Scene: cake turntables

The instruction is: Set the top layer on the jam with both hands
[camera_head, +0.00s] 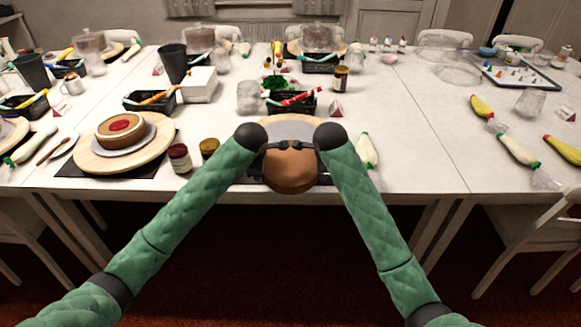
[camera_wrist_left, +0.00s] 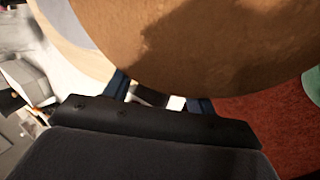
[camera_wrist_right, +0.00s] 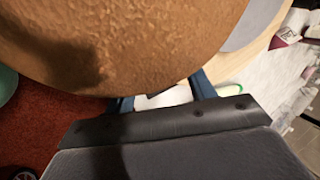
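A round brown cake layer (camera_head: 291,172) is between my left gripper (camera_head: 268,146) and my right gripper (camera_head: 310,146), near the table's front edge. It fills much of the left wrist view (camera_wrist_left: 200,45) and of the right wrist view (camera_wrist_right: 130,45). In both wrist views the fingers stand apart and the layer covers their tips, so the exact contact is hidden. Behind the layer is a turntable with a grey disc (camera_head: 290,127). No jam shows on its visible part; the rest is hidden by the layer and my arms.
At left, a cake with a red centre (camera_head: 122,125) stands on a wooden turntable (camera_head: 90,160). Two jars (camera_head: 180,158) (camera_head: 209,147) are left of my left arm. A white piping bag (camera_head: 367,150) lies right of my right gripper. A black tray (camera_head: 291,106) is behind.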

